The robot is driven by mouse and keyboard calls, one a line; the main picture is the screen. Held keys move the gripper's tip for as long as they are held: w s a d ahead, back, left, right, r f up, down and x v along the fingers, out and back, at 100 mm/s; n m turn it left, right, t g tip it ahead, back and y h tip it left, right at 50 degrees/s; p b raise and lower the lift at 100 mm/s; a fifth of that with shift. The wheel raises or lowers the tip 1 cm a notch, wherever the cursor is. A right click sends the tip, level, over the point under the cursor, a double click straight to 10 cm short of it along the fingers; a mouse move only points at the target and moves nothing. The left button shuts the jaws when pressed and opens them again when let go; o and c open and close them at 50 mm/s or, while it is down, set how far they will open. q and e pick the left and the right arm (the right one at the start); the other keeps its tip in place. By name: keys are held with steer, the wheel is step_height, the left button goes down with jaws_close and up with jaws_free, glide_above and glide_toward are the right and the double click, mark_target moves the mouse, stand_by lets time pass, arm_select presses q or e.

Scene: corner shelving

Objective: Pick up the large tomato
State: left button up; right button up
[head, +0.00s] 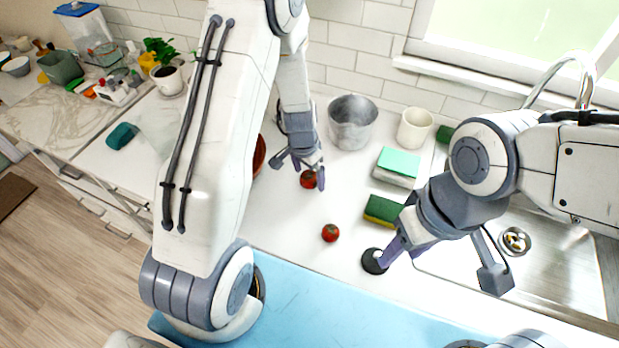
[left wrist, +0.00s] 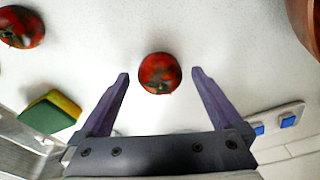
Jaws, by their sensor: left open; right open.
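Two red tomatoes lie on the white counter. One tomato (head: 308,180) is at my left gripper (head: 297,176); in the left wrist view this tomato (left wrist: 160,74) sits between the spread fingers, apart from both. The other tomato (head: 330,233) lies nearer the blue surface, and it shows at the upper left of the left wrist view (left wrist: 21,27). The two look close in size, so I cannot tell surely which is the large one. My left gripper (left wrist: 160,73) is open and empty. My right gripper (head: 438,270) is open and empty near the sink edge.
A brown bowl (left wrist: 307,22) is left, mostly behind my left arm. The sink (head: 545,270) is at right.

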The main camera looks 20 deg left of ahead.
arm_select(q)
steer(key=shift+f, duration=0.25)
steer(key=c, duration=1.4)
steer(key=shift+r, duration=0.1)
